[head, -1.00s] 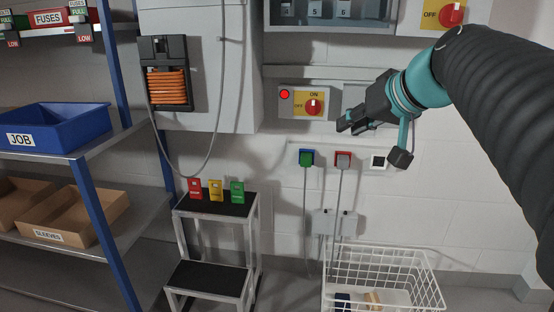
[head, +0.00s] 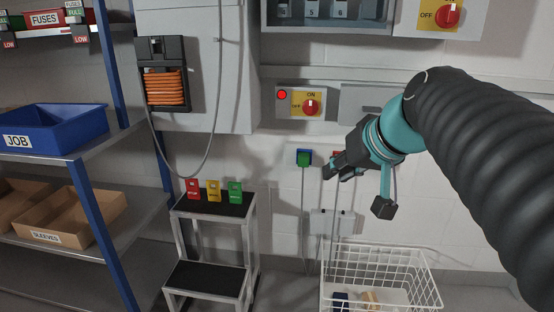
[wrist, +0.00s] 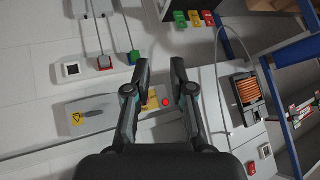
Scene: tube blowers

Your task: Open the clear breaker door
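The breaker box (head: 274,14) is at the top edge of the head view, cut off by the frame. Several numbered breakers (head: 312,9) show inside its dark frame. I cannot make out the clear door's pane, its edge or whether it is shut. My gripper (head: 330,170) is well below the box, in front of the wall by the sockets, pointing left. In the wrist view its two fingers (wrist: 160,62) are apart with nothing held between them. The breaker box does not clearly show in the wrist view.
A switch box with a red knob (head: 311,107) and red lamp (head: 282,95) is on the wall above my gripper. A wire basket (head: 383,265) stands below it. A step stool (head: 211,205) and shelving (head: 97,215) are to the left. An orange cable reel (head: 166,88) hangs on a cabinet.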

